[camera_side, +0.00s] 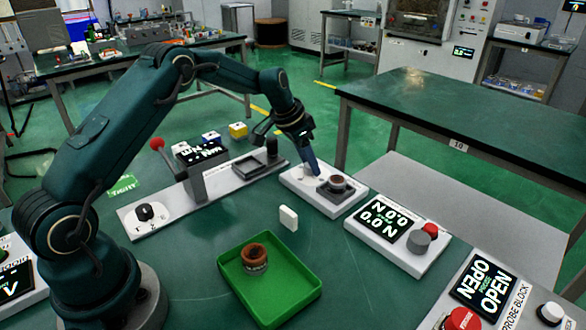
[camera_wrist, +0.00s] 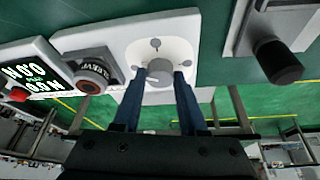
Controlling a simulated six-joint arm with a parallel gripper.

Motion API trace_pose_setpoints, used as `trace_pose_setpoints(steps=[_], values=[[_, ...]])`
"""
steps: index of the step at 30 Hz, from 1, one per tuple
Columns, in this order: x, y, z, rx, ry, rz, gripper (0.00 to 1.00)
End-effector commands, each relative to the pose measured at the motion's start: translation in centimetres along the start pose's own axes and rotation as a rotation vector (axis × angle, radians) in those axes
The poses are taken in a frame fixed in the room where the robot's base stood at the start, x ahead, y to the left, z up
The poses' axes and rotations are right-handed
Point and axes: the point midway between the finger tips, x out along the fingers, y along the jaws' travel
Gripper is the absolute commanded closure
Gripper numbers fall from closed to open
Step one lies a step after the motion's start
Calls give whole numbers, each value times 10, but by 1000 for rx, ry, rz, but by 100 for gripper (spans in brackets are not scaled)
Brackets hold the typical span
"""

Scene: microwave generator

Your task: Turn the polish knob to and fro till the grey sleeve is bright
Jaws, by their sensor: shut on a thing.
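The polish knob (camera_wrist: 159,72) is a grey round knob with a pale pointer line, on a white round dial in the wrist view. My gripper (camera_wrist: 157,80) has its two blue fingers on either side of the knob, shut on it. In the side view my gripper (camera_side: 315,172) reaches down to the white polish unit (camera_side: 296,183), and its fingers largely hide the knob. Beside the knob, a dull grey sleeve with a reddish-brown middle (camera_side: 337,182) sits upright on a dark square pad. It also shows in the wrist view (camera_wrist: 93,72), next to a label reading SLEEVE.
A green tray (camera_side: 308,290) in front holds a brown-and-grey ring (camera_side: 256,259). A white block (camera_side: 288,218) stands between tray and unit. A force display box (camera_side: 392,222) with a red button is to the right. A long white-grey fixture (camera_side: 215,190) lies left.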

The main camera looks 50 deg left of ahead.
Motion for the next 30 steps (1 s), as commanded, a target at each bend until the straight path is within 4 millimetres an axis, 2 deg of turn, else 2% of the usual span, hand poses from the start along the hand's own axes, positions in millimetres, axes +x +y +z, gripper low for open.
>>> trace_pose_setpoints(steps=[15,30], values=[[0,-4,-1,396,1,164,100],[0,-4,-1,557,0,230,100]])
